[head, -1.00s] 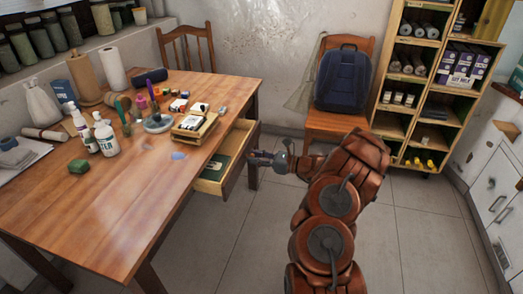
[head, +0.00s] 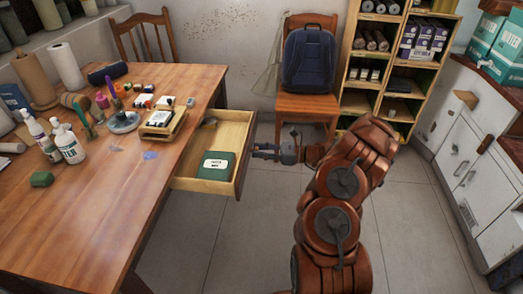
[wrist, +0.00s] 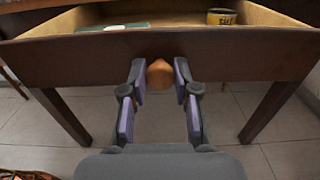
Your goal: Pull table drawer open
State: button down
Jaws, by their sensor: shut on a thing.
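The table drawer (head: 213,187) stands well out from the side of the wooden table (head: 95,210). A green box (head: 217,165) with a white label lies inside it, near the front. My gripper (head: 256,151) is at the drawer front, on its right side in the head view. In the wrist view my gripper (wrist: 160,82) has its two purple-padded fingers on either side of the round wooden knob (wrist: 160,74), shut on it. The drawer front (wrist: 75,62) also shows there, with the open drawer behind it.
A yellow tin (wrist: 221,17) sits inside the drawer at the back right of the wrist view. A chair (head: 302,105) with a blue backpack (head: 308,60) stands beyond my arm. White cabinets (head: 470,150) are at the right. The tiled floor (head: 235,245) before the drawer is clear.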

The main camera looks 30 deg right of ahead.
jog(key=c, duration=0.9)
grip_release()
jog(key=shift+s+d, duration=0.1)
jog(key=v, duration=1.1)
jog(key=shift+s+d, duration=0.25)
jog(key=shift+d, duration=0.05)
